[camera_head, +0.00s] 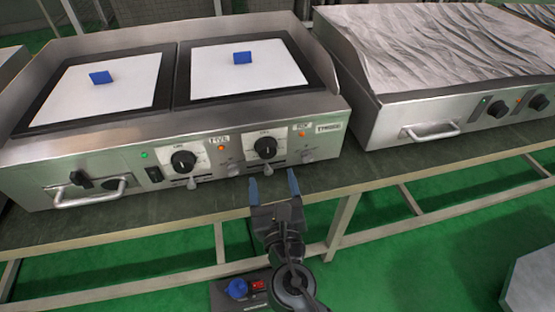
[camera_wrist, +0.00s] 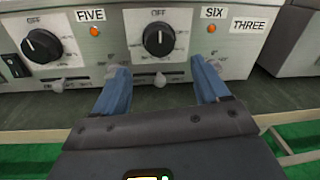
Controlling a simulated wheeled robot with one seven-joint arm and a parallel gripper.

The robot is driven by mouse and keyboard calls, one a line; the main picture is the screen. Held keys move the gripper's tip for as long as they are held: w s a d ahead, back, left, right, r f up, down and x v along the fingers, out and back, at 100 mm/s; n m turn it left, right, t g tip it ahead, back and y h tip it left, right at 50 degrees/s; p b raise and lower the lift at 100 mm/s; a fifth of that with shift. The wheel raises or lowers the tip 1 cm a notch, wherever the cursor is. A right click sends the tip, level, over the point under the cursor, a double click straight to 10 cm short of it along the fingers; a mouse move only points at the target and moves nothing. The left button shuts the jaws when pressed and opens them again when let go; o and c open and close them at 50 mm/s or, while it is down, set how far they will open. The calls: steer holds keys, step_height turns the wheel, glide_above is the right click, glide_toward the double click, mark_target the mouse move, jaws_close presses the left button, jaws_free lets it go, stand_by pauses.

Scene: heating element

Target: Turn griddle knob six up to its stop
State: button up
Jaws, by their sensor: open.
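The griddle (camera_head: 110,137) is a steel unit with two square plates. Its right black knob (camera_head: 265,147) has an OFF mark above it, and the label SIX (camera_wrist: 213,12) is to its right. In the wrist view this knob (camera_wrist: 158,38) shows its white line pointing about straight up, towards OFF. My gripper (camera_head: 273,187) is open and empty, in front of and below that knob. In the wrist view the two blue fingers of my gripper (camera_wrist: 160,75) lie to either side below the knob, apart from it.
Another black knob (camera_head: 183,160) with the label FIVE (camera_wrist: 90,15) is to the left. Small levers stick out below the knobs. A second griddle (camera_head: 400,120) stands to the right. Blue blocks (camera_head: 243,58) lie on the white plates. The bench edge (camera_head: 360,180) runs below.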

mark_target(267, 155)
steer(key=shift+w+a+b, duration=0.15)
steer(key=shift+w+a, duration=0.1)
steer(key=shift+w, duration=1.05)
steer(key=shift+w+a+b, duration=0.1)
steer(key=shift+w+a, duration=0.15)
steer(key=shift+w, duration=1)
steer(key=shift+w+a+b, duration=0.15)
steer(key=shift+w+a, duration=0.1)
steer(key=shift+w, duration=1.05)
steer(key=shift+r, duration=0.1)
steer(key=shift+c, duration=0.3)
steer(key=c, duration=1)
